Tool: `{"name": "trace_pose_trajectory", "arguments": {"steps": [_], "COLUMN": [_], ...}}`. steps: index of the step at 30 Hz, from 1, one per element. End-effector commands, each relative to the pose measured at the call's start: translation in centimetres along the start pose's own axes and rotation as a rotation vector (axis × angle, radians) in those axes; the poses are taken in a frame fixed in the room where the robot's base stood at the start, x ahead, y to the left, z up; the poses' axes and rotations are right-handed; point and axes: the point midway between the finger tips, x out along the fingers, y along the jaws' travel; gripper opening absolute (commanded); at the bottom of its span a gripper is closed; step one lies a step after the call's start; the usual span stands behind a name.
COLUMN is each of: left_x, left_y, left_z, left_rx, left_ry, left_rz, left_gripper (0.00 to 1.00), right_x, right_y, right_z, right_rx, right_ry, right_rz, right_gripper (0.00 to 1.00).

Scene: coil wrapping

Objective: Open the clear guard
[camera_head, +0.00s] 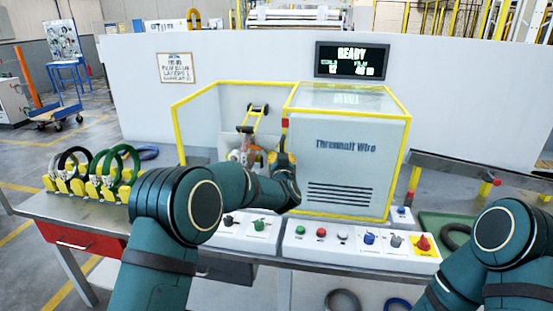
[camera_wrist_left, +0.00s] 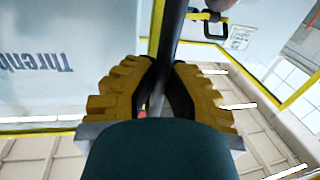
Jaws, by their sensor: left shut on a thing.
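The yellow-edged guard (camera_head: 350,150) on the machine has a see-through top and a grey front with lettering and vent slots. It stands over the right part of the machine; the left part, inside a yellow frame (camera_head: 176,128), is uncovered. My left gripper (camera_head: 283,157) is at the guard's left front edge. In the left wrist view its yellow-padded fingers (camera_wrist_left: 160,95) are closed around a dark upright bar (camera_wrist_left: 172,30), which looks like the guard's handle. My arm hides part of the uncovered area. My right arm shows at the lower right, but its gripper is out of frame.
Control panels with buttons (camera_head: 360,240) run along the front. Coils on a yellow rack (camera_head: 95,175) stand on the bench at left. A green tray (camera_head: 450,228) with a dark coil lies at right. A READY screen (camera_head: 352,60) is behind.

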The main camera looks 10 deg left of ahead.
Motion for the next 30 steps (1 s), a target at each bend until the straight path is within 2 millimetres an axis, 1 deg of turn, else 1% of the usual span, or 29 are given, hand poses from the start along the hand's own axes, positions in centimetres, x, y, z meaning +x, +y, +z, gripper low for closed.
{"name": "trace_pose_trajectory", "arguments": {"steps": [6, 7, 8, 9, 18, 22, 26, 30], "left_x": [0.0, 0.0, 0.0, 0.0, 0.0, -0.6, -2.0, -4.5], "left_y": [0.0, 0.0, 0.0, 0.0, 0.0, 0.0, 0.0, 0.0], "left_z": [0.1, 0.1, 0.1, 0.1, 0.0, 0.0, 0.0, -0.1], "left_rx": [0.001, 0.0, 0.0, 0.0, 0.0, 0.0, 0.001, 0.0], "left_ry": [-0.002, -0.002, -0.002, -0.002, 0.0, 0.0, -0.001, -0.001], "left_rz": [0.001, 0.001, 0.001, 0.001, 0.001, 0.001, 0.002, 0.003], "left_gripper": [0.0, 0.18, 0.29, 0.43, 0.43, 0.43, 0.43, 0.43], "right_x": [0.0, 0.0, 0.0, 0.0, 0.0, 0.0, 0.0, 0.0], "right_y": [0.0, 0.0, 0.0, 0.0, 0.0, 0.0, 0.0, 0.0], "right_z": [0.0, 0.0, 0.0, 0.0, 0.0, 0.0, 0.0, 0.0], "right_rx": [0.0, 0.0, 0.0, 0.0, 0.0, 0.0, 0.0, 0.0], "right_ry": [0.0, 0.0, 0.0, 0.0, 0.0, 0.0, 0.0, 0.0], "right_rz": [0.0, 0.0, 0.0, 0.0, 0.0, 0.0, 0.0, 0.0], "right_gripper": [0.47, 0.47, 0.47, 0.47, 0.47, 0.47, 0.47, 0.47]}}
